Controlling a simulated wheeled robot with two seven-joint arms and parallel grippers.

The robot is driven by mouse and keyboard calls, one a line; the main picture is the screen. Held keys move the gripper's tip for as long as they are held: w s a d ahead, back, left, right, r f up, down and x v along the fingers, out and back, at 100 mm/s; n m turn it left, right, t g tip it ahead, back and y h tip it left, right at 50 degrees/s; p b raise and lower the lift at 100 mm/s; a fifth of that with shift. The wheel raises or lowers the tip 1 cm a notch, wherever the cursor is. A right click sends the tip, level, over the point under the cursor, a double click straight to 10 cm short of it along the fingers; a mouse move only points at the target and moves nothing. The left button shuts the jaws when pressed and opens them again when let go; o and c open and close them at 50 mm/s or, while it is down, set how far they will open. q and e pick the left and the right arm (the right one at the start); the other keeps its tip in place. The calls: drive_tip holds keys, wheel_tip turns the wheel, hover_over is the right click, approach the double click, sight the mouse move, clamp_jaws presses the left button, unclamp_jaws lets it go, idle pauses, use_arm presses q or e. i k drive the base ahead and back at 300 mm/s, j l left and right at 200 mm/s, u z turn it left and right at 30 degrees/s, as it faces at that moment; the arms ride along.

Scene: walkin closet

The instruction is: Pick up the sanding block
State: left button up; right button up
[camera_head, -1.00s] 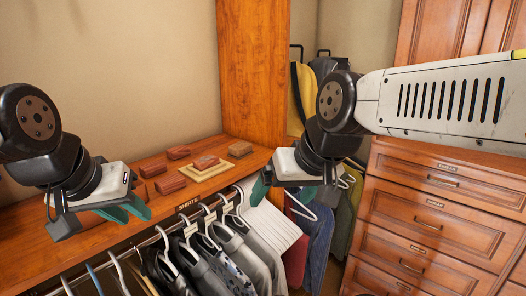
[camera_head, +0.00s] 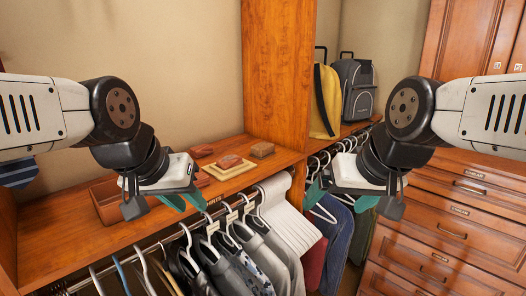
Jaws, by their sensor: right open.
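Small brown blocks lie on the wooden shelf. One reddish-brown block (camera_head: 229,161) sits on a pale tan plate (camera_head: 222,174). A duller brown block (camera_head: 262,149) lies to its right, and a reddish block (camera_head: 201,151) lies behind to the left. I cannot tell for sure which is the sanding block; the duller one looks different from the others. My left gripper (camera_head: 184,202) is above the shelf's front edge, left of the plate, its teal fingers apart and empty. It hides part of the shelf. My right gripper (camera_head: 340,199) is open and empty, right of the shelf, in front of hanging clothes.
A shallow wooden tray (camera_head: 105,203) stands at the shelf's left, partly behind my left gripper. Shirts (camera_head: 232,255) hang on a rail below the shelf edge. A tall wooden panel (camera_head: 276,75) bounds the shelf on the right. Drawers (camera_head: 440,235) stand at the right.

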sight(261, 150)
drive_tip(key=k+l, duration=0.1)
drive_tip(key=l, duration=0.4)
drive_tip(key=l+u, duration=0.15)
drive_tip(key=l, duration=1.05)
drive_tip(key=i+l, duration=0.15)
drive_tip(key=i, duration=0.25)
drive_tip(key=i+l+u, duration=0.1)
drive_tip(key=i, duration=0.5)
